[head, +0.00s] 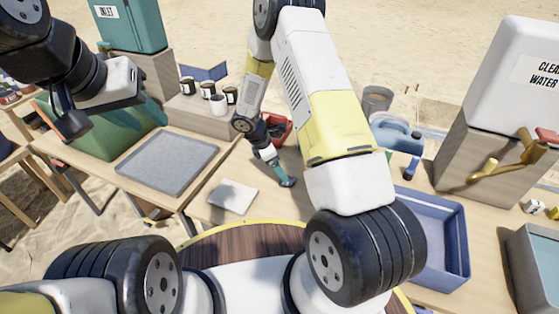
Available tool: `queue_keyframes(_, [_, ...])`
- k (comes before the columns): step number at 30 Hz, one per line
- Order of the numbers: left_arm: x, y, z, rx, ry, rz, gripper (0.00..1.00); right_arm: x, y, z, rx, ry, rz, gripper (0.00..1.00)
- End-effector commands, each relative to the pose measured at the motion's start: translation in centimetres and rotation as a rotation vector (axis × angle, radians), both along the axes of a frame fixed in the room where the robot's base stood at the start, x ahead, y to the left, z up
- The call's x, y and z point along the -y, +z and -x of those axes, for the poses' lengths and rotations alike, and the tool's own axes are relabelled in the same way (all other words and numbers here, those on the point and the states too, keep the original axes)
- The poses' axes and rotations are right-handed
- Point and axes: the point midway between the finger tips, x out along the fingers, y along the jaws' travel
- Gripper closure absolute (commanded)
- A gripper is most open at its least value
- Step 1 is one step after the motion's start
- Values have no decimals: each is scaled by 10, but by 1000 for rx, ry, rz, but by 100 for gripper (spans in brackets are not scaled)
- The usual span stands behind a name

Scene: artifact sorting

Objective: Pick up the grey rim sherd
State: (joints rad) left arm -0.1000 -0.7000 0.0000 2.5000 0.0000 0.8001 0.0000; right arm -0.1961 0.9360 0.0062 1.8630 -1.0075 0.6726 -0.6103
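I cannot pick out the grey rim sherd for certain. Dark pieces (274,127) lie in a red tray (288,137) at mid-table, too small to tell apart. My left gripper (62,116) hangs at the upper left, above the green container and away from the red tray. Its fingers are dark, with an orange-brown patch near the tip. I cannot tell how far apart they are. My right arm bends over the middle of the table, its far end beside the red tray. A small teal and dark shape (284,178) shows below it; whether it belongs to my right gripper is unclear.
A grey tray (167,160) lies to the left, and a pale square pad (232,196) lies near the front edge. A blue bin (452,236) stands at the right. Jars (209,90) stand on a block behind. A clean water tank (505,75) stands at the far right.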

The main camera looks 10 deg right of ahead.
Motion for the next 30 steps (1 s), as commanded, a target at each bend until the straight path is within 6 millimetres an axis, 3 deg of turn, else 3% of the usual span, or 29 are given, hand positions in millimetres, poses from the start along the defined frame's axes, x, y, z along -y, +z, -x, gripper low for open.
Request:
queue_keyframes(15, [0, 0, 0, 0, 0, 0, 64, 25, -57, 1, -1, -5, -1, 10])
queue_keyframes(23, [0, 0, 0, 0, 0, 0, 64, 26, -61, 1, 1, -5, -1, 10])
queue_keyframes(30, [0, 0, 0, 0, 0, 0, 64, 26, -60, 1, 1, -5, -1, 57])
